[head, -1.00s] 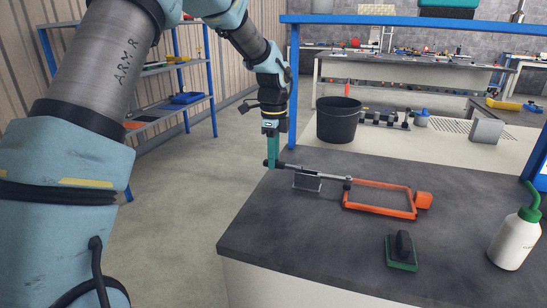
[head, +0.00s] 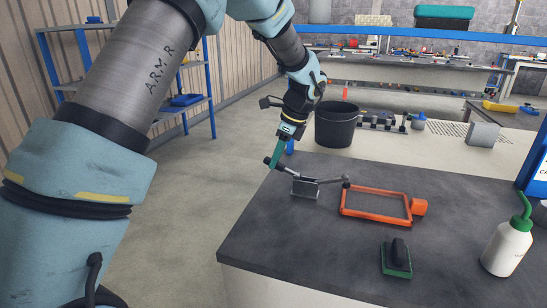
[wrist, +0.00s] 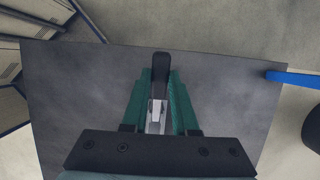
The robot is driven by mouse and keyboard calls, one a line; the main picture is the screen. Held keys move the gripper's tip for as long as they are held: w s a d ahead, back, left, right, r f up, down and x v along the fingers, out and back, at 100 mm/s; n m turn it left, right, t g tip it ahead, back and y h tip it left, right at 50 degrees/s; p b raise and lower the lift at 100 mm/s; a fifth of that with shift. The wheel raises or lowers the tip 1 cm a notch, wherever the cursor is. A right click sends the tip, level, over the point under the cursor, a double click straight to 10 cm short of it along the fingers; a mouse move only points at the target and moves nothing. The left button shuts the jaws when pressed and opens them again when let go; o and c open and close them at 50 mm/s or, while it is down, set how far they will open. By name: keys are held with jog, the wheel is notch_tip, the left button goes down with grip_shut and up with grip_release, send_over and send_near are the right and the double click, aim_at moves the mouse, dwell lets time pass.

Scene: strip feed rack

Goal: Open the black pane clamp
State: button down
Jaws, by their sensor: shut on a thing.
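I cannot tell whether the tip touches the frame. Its black handle (wrist: 160,68) slants up to the left. My gripper (head: 276,162), with green fingers, is shut on the handle at the bench's left edge. In the wrist view my gripper (wrist: 160,85) has one finger on each side of the handle and grey lever.
A green pad with a black grip (head: 397,258) lies nearer on the bench. A white bottle with a green spout (head: 507,248) stands at the right. A black bucket (head: 338,124) is beyond the bench. A blue post and rail (head: 400,33) rise behind.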

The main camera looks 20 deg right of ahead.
jog(key=shift+s+d+r+t+y+p, duration=0.4)
jog(key=shift+r+t+y+p, duration=0.1)
jog(key=shift+t+y, duration=0.2)
jog(key=shift+s+d+r+t+y+p, duration=0.25)
jog(key=shift+d+r+t+y+p, duration=0.15)
jog(key=shift+t+y, duration=0.25)
jog(key=c, duration=0.7)
grip_release()
jog(key=b+v, duration=0.1)
jog(key=v, duration=0.9)
jog(key=shift+s+d+r, duration=0.15)
jog(key=shift+s+r, duration=0.05)
jog(key=shift+r, duration=0.15)
